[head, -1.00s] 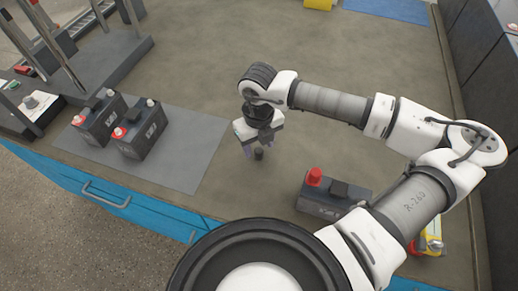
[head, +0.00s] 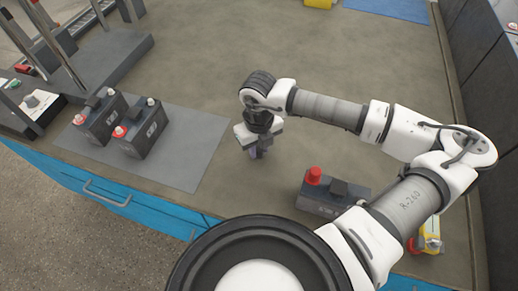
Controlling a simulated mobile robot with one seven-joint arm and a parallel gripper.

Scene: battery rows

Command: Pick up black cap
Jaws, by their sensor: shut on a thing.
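My gripper (head: 256,153) is in the middle of the head view, low over the brown table top, pointing down. It is shut on the black cap, which is mostly hidden between the fingers. I cannot tell whether the cap still touches the table.
A dark battery (head: 325,192) with a red cap (head: 314,175) stands to the right of my gripper, beside my arm. Two more batteries (head: 142,136) stand on a grey mat (head: 190,165) at left. A yellow tool (head: 430,234) lies at lower right.

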